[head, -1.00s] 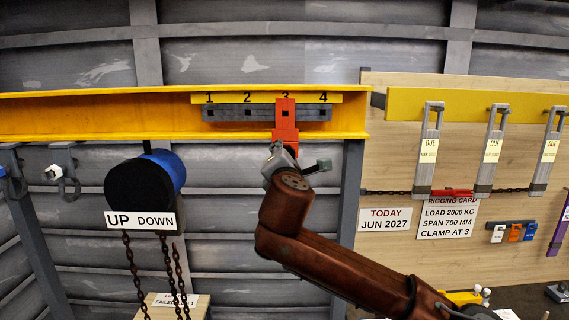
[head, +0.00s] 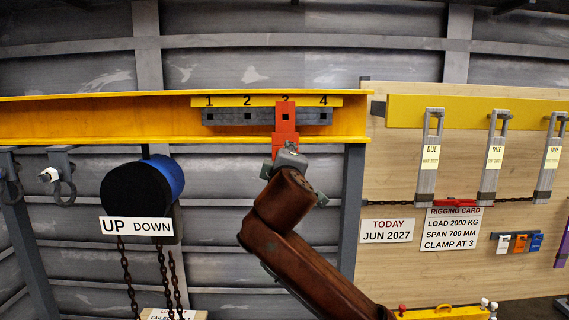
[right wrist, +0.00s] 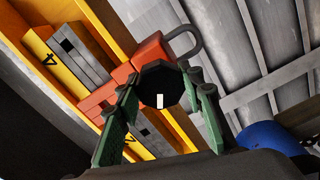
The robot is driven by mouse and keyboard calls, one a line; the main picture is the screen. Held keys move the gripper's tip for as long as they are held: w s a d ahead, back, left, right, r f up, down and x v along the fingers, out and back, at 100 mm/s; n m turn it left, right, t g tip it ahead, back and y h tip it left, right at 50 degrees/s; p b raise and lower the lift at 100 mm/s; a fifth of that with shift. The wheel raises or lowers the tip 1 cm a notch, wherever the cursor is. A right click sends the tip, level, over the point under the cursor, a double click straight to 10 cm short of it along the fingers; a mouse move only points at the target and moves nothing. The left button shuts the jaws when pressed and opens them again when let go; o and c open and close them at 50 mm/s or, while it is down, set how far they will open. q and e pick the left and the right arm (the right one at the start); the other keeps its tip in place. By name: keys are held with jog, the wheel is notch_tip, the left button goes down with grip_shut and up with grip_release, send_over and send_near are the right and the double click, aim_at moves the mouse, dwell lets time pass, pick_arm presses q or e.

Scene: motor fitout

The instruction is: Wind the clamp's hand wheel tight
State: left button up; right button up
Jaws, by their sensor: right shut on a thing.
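The red-orange clamp (head: 286,118) hangs on the yellow beam (head: 100,120) at position 3. In the right wrist view, the clamp (right wrist: 150,52) has a dark hook or shackle at its end. The black many-sided hand wheel (right wrist: 160,84), with a white mark on its face, sits on the clamp's side. My right gripper (right wrist: 160,92) has its green fingers on either side of the wheel, closed on it. In the head view my right gripper (head: 290,160) is just below the clamp and its wrist hides the wheel. My left gripper is in neither view.
A blue and black hoist (head: 143,187) with chains and an UP/DOWN sign hangs to the left. On the right, a wooden board (head: 400,165) carries grey slings, a rigging card (head: 453,228) and coloured tags. A grey post stands right of my arm.

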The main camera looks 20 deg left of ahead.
jog(key=m, duration=0.2)
jog(key=m+b, duration=0.1)
jog(key=m, duration=0.2)
jog(key=shift+a+f+m, duration=0.1)
jog(key=shift+f+m, duration=0.1)
jog(key=shift+m, duration=0.1)
jog(key=m, duration=0.5)
jog(key=shift+m, duration=0.3)
jog(key=o, duration=1.2)
jog(key=shift+r, duration=0.1)
jog(key=v, duration=1.2)
